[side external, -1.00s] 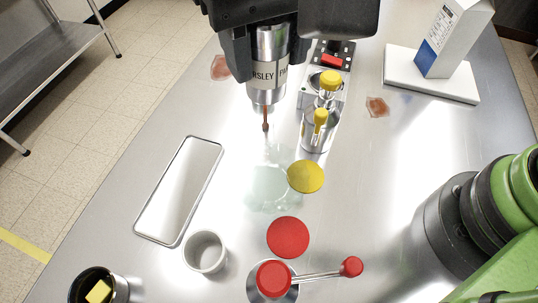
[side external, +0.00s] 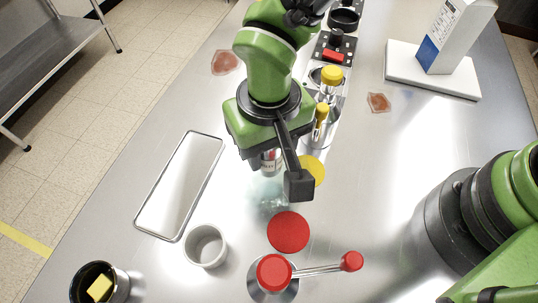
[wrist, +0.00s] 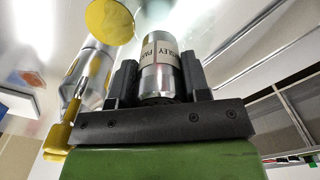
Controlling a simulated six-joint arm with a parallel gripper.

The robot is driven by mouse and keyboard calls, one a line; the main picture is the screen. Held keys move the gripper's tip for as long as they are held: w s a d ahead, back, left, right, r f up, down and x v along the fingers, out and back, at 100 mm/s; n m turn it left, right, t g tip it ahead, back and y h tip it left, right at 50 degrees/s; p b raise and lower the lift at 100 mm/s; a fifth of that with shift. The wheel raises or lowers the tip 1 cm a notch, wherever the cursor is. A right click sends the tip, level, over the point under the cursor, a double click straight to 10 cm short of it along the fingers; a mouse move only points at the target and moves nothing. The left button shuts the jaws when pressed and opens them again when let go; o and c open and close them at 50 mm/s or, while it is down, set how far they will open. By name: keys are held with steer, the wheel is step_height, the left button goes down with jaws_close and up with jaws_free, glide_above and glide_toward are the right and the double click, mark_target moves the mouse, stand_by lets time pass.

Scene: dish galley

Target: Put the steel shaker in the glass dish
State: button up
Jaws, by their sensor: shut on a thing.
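The steel shaker (side external: 270,163), a metal cylinder with a pale lettered band, is in my gripper (side external: 268,148). In the wrist view the shaker (wrist: 160,66) sits between the two dark fingers of my gripper (wrist: 160,82), which are shut on it. The pale, clear glass dish (side external: 272,199) lies below my gripper in the side view, mostly hidden by it. The shaker's lower end is over the dish area in the picture; I cannot tell whether it touches the dish.
A yellow disc (side external: 313,170) and a red disc (side external: 288,231) lie close to the dish. Steel vessels with yellow knobs (side external: 331,76) stand behind. A red-capped vessel (side external: 274,273), a white cup (side external: 206,246) and a flat tray (side external: 179,188) are nearer.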

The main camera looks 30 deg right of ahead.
mark_target(269, 161)
steer(key=shift+f, duration=1.7)
steer(key=shift+f, duration=0.1)
steer(key=o, duration=1)
steer(key=shift+c, duration=0.2)
step_height(269, 161, up, 12)
steer(key=shift+r, duration=0.15)
steer(key=shift+d+r, duration=0.1)
